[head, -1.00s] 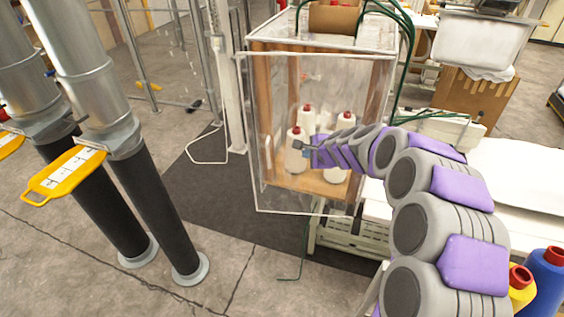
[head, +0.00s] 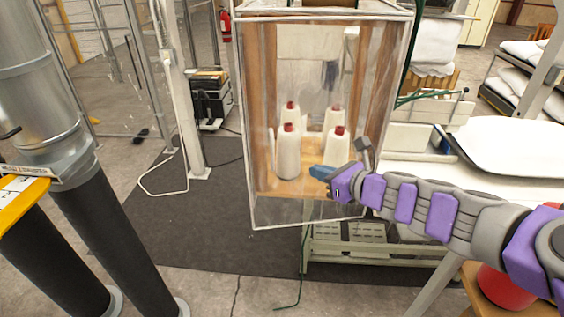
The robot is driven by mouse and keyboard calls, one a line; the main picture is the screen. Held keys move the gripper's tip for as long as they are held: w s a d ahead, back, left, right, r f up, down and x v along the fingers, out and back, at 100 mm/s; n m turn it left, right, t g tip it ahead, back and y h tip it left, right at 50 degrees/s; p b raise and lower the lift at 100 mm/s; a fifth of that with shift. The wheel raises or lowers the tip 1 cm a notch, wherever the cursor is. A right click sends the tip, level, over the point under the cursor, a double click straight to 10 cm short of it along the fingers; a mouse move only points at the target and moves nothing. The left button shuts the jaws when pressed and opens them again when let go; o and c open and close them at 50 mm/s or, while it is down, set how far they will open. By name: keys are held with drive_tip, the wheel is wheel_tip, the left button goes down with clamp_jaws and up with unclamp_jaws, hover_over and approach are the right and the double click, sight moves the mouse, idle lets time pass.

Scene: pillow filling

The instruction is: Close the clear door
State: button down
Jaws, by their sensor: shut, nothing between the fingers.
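The clear door (head: 282,211) is a see-through panel with thin white edges. It stands across the front of the wooden-framed cabinet (head: 263,95), close to its opening. I cannot tell whether it is fully flush. Several white cones with red tips (head: 288,152) stand inside on the wooden floor and show through the panel. My gripper (head: 322,172) is at the lower right of the door, in front of it in the picture. It is shut and empty. Whether it touches the panel cannot be made out.
A white-topped table (head: 500,145) stands right of the cabinet, with a pale metal frame (head: 350,236) below. Large metal pipes with black lower parts (head: 75,230) stand at the left. A red spool (head: 503,288) is at the lower right. Dark mat (head: 205,225) lies clear in front.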

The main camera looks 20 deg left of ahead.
drive_tip(key=b, duration=0.3)
approach(280, 141)
drive_tip(key=s+a+f, duration=0.2)
drive_tip(key=a+f, duration=0.2)
drive_tip(key=a, duration=0.1)
drive_tip(key=shift+w+a+f, duration=0.1)
drive_tip(key=shift+w+a, duration=0.2)
drive_tip(key=shift+a, duration=0.25)
drive_tip(key=shift+d, duration=0.15)
drive_tip(key=shift+d, duration=0.15)
drive_tip(key=shift+m+t+h, duration=0.4)
drive_tip(key=shift+m+t, duration=0.3)
drive_tip(key=w+a+p, duration=0.1)
drive_tip(key=w, duration=0.1)
drive_tip(key=w+a+p, duration=0.1)
drive_tip(key=w+a, duration=0.1)
drive_tip(key=w+a+p, duration=0.1)
drive_tip(key=w, duration=0.1)
drive_tip(key=shift+w+a+p, duration=0.2)
drive_tip(key=shift+w+p, duration=0.1)
drive_tip(key=shift+p, duration=0.05)
drive_tip(key=shift+w+d+r, duration=0.2)
drive_tip(key=shift+r, duration=0.25)
drive_tip(key=shift+w+d, duration=0.15)
drive_tip(key=shift+f, duration=0.1)
